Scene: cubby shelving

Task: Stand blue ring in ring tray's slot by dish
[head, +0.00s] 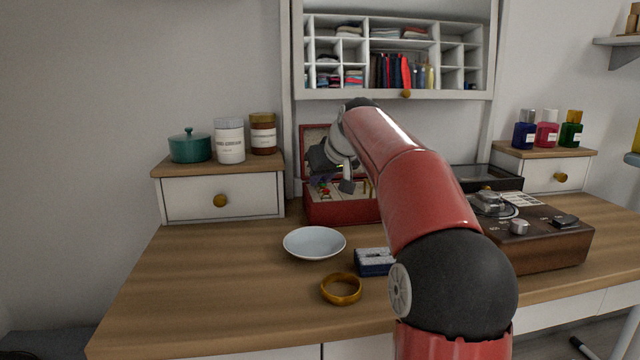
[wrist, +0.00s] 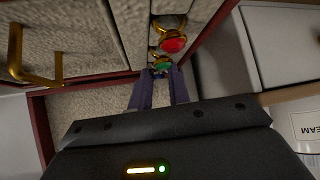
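The navy ring tray (head: 374,262) with a pale slotted top lies on the desk, right of the white dish (head: 314,243). My gripper (head: 348,184) reaches into the open red jewelry box (head: 342,211). In the wrist view the two fingers (wrist: 160,76) point down into a lined compartment with a gap between them. A ring with a green stone (wrist: 163,64) shows just beyond the fingertips, and a ring with a red stone (wrist: 173,45) lies farther along the row. A small bluish bit shows between the tips; I cannot tell whether it is the blue ring.
A brown wooden device (head: 537,245) with knobs stands at the right. A drawer unit (head: 240,197) with jars is at the left. The desk's left front is clear.

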